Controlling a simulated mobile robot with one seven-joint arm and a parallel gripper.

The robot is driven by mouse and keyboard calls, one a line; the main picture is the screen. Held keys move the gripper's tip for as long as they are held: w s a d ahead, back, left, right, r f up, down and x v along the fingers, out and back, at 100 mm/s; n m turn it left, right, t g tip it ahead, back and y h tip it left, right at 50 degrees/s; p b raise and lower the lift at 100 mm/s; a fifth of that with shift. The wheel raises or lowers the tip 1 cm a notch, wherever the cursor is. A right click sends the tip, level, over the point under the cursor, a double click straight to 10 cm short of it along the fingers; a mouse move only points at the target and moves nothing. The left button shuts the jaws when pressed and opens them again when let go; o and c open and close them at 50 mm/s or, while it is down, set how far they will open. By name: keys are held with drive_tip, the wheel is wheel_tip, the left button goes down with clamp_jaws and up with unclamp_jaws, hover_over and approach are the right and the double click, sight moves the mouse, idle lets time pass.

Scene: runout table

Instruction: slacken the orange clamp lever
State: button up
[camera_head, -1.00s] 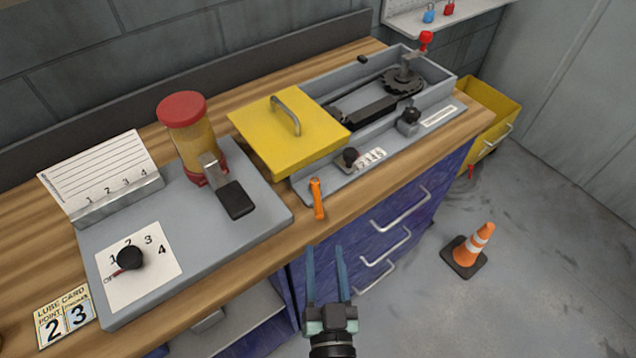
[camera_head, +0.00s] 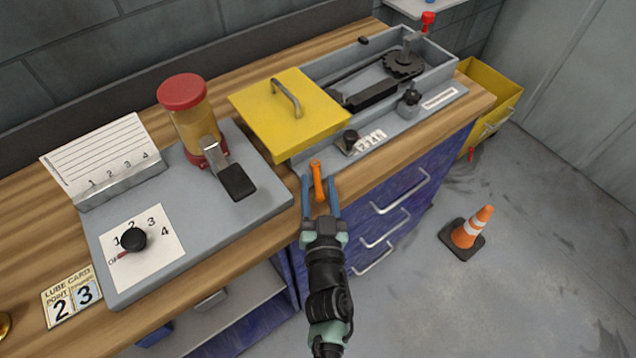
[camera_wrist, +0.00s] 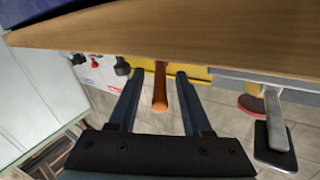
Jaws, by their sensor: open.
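The orange clamp lever (camera_head: 317,181) sticks out at the front edge of the grey runout unit, beside the yellow cover. My gripper (camera_head: 320,190) is open, with one finger on each side of the lever. In the wrist view the lever (camera_wrist: 160,88) lies between the two spread fingers (camera_wrist: 158,98), with a gap on both sides. The lever's far end is hidden by the table edge in the wrist view.
The yellow cover (camera_head: 290,115) with a handle sits just behind the lever. A lubricator with a red cap (camera_head: 182,88) and a black pedal stands to the left. A dark knob (camera_head: 350,138) is close on the right. Drawer handles (camera_head: 400,192) project below the table edge.

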drive_tip(key=shift+w, duration=0.35)
clamp_jaws()
idle(1.2)
